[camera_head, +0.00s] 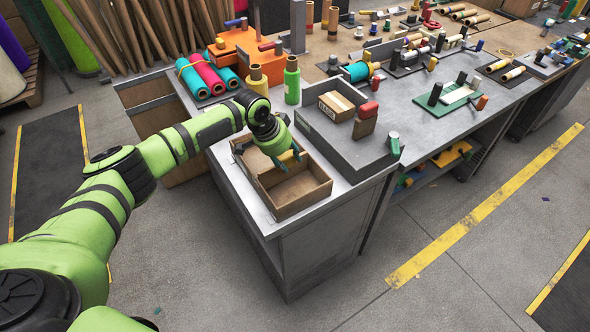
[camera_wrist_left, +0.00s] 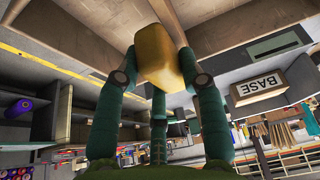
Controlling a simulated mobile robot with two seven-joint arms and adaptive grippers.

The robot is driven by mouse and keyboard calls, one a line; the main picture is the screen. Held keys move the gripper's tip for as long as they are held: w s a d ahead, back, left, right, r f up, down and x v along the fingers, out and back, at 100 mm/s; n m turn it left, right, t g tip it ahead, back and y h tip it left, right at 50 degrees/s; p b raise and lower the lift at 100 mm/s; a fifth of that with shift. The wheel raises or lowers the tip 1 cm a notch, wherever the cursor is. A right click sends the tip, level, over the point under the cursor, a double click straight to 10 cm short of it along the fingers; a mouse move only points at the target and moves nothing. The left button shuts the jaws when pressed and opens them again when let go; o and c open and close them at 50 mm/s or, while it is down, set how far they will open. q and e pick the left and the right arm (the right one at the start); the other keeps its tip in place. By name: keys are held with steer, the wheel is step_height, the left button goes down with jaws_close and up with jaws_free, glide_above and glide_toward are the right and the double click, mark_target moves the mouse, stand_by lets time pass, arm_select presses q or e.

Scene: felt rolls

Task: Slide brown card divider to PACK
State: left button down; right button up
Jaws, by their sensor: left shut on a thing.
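An open brown wooden box (camera_head: 306,199) stands on the near left corner of the grey bench. The brown card divider (camera_head: 264,179) crosses the box and parts it into two compartments. My left gripper (camera_head: 289,161) reaches down over the box at the divider, its teal fingers partly hiding it. In the left wrist view, my left gripper (camera_wrist_left: 160,75) is shut on a mustard-brown block-like piece (camera_wrist_left: 166,55), which seems to be the divider's grip. A BASE label (camera_wrist_left: 262,83) shows at the right there. No PACK label can be read. My right gripper is out of view.
A grey tray (camera_head: 345,150) with a cardboard carton (camera_head: 336,106) and a red-topped block (camera_head: 366,119) stands right beside the box. The floor in front of the bench is clear.

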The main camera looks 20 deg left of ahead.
arm_select(q)
steer(key=c, duration=0.7)
jaws_free()
steer(key=v, duration=1.2)
